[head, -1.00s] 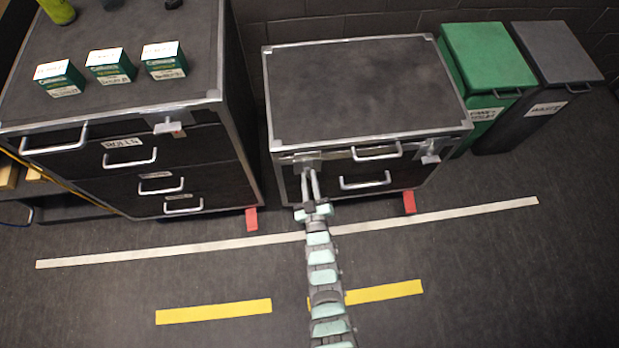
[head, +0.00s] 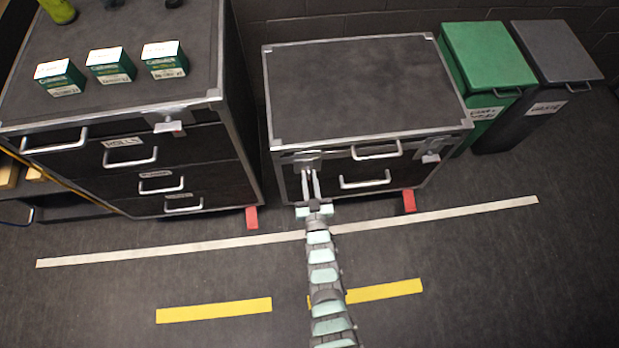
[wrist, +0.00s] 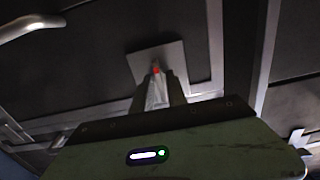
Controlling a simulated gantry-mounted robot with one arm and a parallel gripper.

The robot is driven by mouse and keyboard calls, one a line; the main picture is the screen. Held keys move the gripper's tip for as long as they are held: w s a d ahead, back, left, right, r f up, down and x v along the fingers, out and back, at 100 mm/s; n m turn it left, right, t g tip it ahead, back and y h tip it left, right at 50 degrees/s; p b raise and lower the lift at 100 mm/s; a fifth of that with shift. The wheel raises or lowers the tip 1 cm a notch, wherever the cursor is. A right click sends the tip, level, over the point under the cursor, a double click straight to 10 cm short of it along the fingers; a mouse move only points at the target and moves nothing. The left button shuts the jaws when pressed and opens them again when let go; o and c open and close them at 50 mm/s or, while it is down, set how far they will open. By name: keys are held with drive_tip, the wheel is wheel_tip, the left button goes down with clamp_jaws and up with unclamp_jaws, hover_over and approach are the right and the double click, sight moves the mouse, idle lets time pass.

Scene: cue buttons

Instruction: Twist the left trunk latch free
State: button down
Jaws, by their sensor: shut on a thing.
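The trunk (head: 360,85) is a dark case with silver metal edges, standing in the middle of the head view with its lid down. Its left latch (head: 306,164) is a grey plate at the front left, under the lid edge. In the wrist view the latch plate (wrist: 173,56) shows with a small red mark and a pale lever between my fingers. My gripper (head: 311,180) is at the left latch and shut on its lever; the fingers hide part of it. The right latch (head: 431,157) sits at the front right, apart from my gripper.
A dark drawer cabinet (head: 190,157) with several handles stands to the left, with green boxes (head: 110,66) on top. A green bin (head: 486,60) and a grey bin (head: 557,55) stand right of the trunk. The floor in front is clear, with tape lines.

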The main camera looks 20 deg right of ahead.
drive_tip(key=c, duration=1.6)
unclamp_jaws()
drive_tip(key=shift+o, duration=0.2)
drive_tip(key=shift+s, duration=0.1)
drive_tip(key=p+v, duration=0.2)
drive_tip(key=v, duration=0.8)
drive_tip(key=shift+s+a+p, duration=0.15)
drive_tip(key=shift+s+p, duration=0.15)
drive_tip(key=shift+s, duration=0.05)
drive_tip(key=shift+w+r, duration=0.1)
